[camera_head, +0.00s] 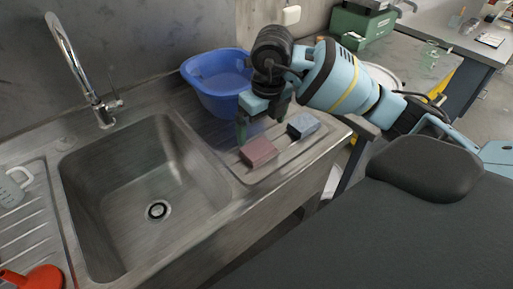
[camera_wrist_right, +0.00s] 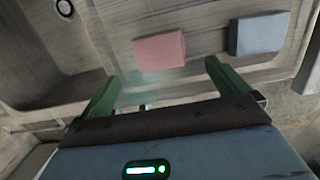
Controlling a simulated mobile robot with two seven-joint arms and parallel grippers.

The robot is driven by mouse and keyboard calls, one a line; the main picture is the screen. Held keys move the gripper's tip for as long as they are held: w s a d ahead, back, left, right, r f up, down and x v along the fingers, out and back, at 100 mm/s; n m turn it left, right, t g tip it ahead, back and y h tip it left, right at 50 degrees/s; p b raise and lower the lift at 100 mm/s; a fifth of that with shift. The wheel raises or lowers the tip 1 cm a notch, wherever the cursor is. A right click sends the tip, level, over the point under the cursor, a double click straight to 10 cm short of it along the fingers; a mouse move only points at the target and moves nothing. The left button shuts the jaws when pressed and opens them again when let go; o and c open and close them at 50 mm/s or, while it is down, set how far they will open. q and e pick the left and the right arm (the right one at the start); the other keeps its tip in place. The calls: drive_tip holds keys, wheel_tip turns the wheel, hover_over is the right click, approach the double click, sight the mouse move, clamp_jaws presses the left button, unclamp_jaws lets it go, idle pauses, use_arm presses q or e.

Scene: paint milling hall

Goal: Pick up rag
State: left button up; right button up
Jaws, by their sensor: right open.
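Two folded, block-like pieces lie on the ribbed drainboard right of the sink. One is dull pink (camera_head: 259,152) and the other is blue-grey (camera_head: 303,124); I cannot tell for sure which is the rag. My right gripper (camera_head: 262,121) is open and empty, above the drainboard just behind the pink piece. In the right wrist view the pink piece (camera_wrist_right: 159,48) lies beyond the gap between the green fingertips (camera_wrist_right: 160,73), apart from them. The blue-grey piece (camera_wrist_right: 259,34) lies to its right, beyond the right finger. My left gripper is not in view.
A blue basin (camera_head: 217,82) stands at the back of the counter, close behind my right gripper. The steel sink (camera_head: 150,190) is empty, with a tall tap (camera_head: 85,70) behind it. A clear jug (camera_head: 12,187) and a red-orange item (camera_head: 35,279) are at the far left.

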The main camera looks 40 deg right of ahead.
sight(258, 148)
drive_tip(key=shift+f, duration=0.95)
drive_tip(key=shift+w+f, duration=0.2)
drive_tip(key=shift+f, duration=0.05)
drive_tip(key=shift+w+a+f, duration=0.1)
drive_tip(key=shift+f, duration=1.15)
drive_tip(key=shift+w+a+f, duration=0.1)
drive_tip(key=shift+f, duration=1.15)
drive_tip(key=c, duration=0.9)
drive_tip(key=shift+r, duration=0.15)
